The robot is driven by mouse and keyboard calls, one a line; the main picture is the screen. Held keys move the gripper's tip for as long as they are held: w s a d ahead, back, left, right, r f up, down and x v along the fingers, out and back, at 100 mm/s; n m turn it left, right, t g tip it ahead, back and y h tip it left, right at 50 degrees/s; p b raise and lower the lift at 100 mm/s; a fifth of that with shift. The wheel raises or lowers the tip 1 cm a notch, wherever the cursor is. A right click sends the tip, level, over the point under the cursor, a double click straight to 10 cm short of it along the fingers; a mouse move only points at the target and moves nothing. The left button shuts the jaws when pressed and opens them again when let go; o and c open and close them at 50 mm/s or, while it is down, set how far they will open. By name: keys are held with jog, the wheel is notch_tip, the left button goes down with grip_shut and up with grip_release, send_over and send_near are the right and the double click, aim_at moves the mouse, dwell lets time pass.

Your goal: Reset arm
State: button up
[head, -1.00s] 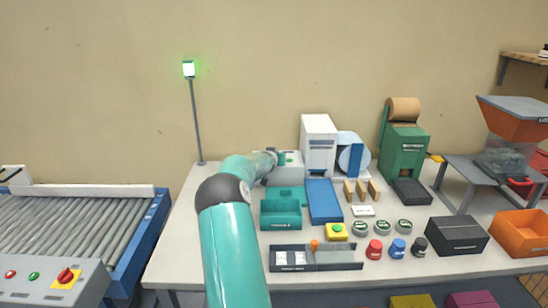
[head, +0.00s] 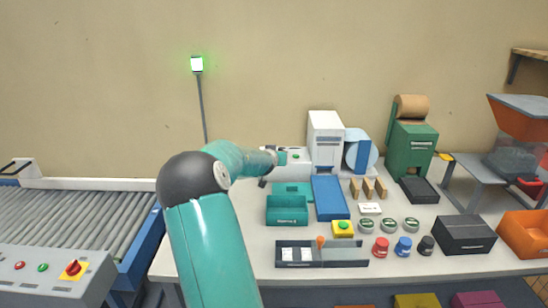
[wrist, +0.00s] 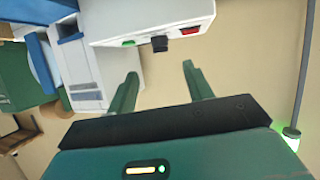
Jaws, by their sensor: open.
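My teal arm reaches from the bottom of the head view over the left part of the table (head: 240,255). My gripper (head: 274,168) is small there and partly hidden, near the white box with a green button (head: 296,156). In the wrist view my gripper (wrist: 160,75) has its two green fingers spread apart with nothing between them. The white box with its green button, black knob and red switch (wrist: 150,18) shows just beyond the fingers. I cannot tell how close they are to it.
A teal bin (head: 287,212), a blue tray (head: 330,197) and a dark divided tray (head: 345,255) stand right of my arm. A white machine (head: 325,140) and a green dispenser (head: 412,150) stand behind. A lamp pole (head: 203,110) rises at the left. A roller conveyor (head: 75,215) lies further left.

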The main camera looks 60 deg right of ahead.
jog(key=shift+v, duration=1.1)
